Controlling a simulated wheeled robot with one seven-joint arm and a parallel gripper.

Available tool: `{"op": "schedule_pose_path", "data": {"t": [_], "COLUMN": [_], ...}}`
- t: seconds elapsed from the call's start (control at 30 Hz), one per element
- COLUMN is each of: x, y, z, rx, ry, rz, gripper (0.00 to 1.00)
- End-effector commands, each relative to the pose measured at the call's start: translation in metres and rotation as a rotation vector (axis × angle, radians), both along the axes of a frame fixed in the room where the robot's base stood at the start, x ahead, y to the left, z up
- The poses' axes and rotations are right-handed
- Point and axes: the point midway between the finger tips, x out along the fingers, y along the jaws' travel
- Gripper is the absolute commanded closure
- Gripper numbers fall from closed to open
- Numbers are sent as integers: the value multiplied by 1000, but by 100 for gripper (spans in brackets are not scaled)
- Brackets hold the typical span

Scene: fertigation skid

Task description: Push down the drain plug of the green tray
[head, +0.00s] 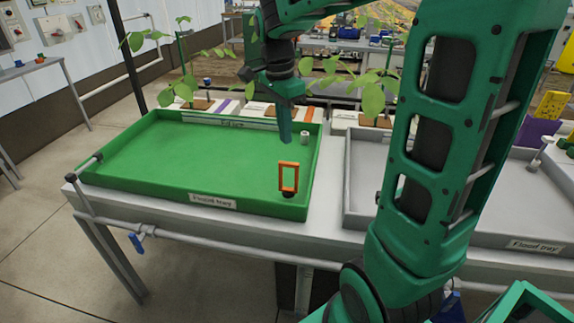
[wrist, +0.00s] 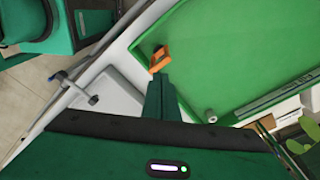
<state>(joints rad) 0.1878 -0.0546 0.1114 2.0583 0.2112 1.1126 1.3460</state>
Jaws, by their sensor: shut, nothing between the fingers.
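The green tray (head: 200,165) lies on a grey bench, labelled "Flood tray" on its front. Its drain plug, a black base with an upright orange loop handle (head: 289,177), stands in the tray's front right corner. The orange handle also shows in the wrist view (wrist: 160,58), just beyond my fingertips. In the head view a small gap shows between the fingertips and the handle. In the wrist view my gripper (wrist: 159,77) partly hides the plug's surroundings. How far the plug is seated is unclear.
A small pale cylinder (head: 304,137) stands near the green tray's right wall. A grey flood tray (head: 365,215) stands to the right, partly behind my arm. Potted seedlings (head: 185,90) line the back. A pipe with a blue-handled valve (head: 137,242) runs along the bench front.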

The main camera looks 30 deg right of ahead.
Motion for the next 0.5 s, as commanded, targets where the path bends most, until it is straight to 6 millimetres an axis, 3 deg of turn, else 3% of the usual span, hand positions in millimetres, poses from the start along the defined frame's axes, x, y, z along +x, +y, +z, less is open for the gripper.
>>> {"op": "schedule_pose_path", "data": {"t": [0.17,0.5], "x": [0,-1], "y": [-1,-4], "z": [-8,-46], "rx": [0,0], "ry": [1,2], "rz": [0,2], "gripper": [100,100]}}
